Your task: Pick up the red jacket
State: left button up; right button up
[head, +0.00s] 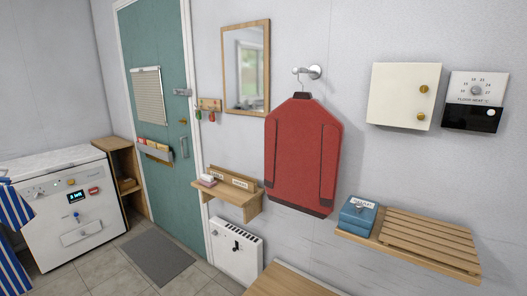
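The red jacket (301,152) hangs upright on a hanger in the middle of the head view. It has a dark collar, dark hem and cuffs, and dark lines down both sides. Its thin hanger hook (299,76) is on a silver wall hook (313,72) above it. The jacket is close to the white wall. Neither of my grippers shows in this view, so nothing is seen touching the jacket.
A slatted wooden shelf (425,243) with a blue box (359,215) juts out right of the jacket. A small wooden shelf (237,199) is at its lower left. A wooden surface (292,284) lies below. A mirror (246,68) and white cabinet (391,95) flank it.

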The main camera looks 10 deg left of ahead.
aim_at(304, 140)
jog(key=i+j+u, duration=0.3)
jog(key=i, duration=0.3)
jog(key=i+l+u, duration=0.1)
jog(key=i+u, duration=0.2)
jog(key=i, duration=0.3)
jog(key=i+j+z, duration=0.15)
jog(key=z, duration=0.3)
jog(key=i+j+z, duration=0.1)
jog(key=z, duration=0.4)
jog(key=j+z, duration=0.45)
jog(key=i+j+z, duration=0.1)
jog(key=z, duration=0.4)
jog(key=j+z, duration=0.4)
jog(key=k+j+z, duration=0.2)
jog(key=z, duration=0.2)
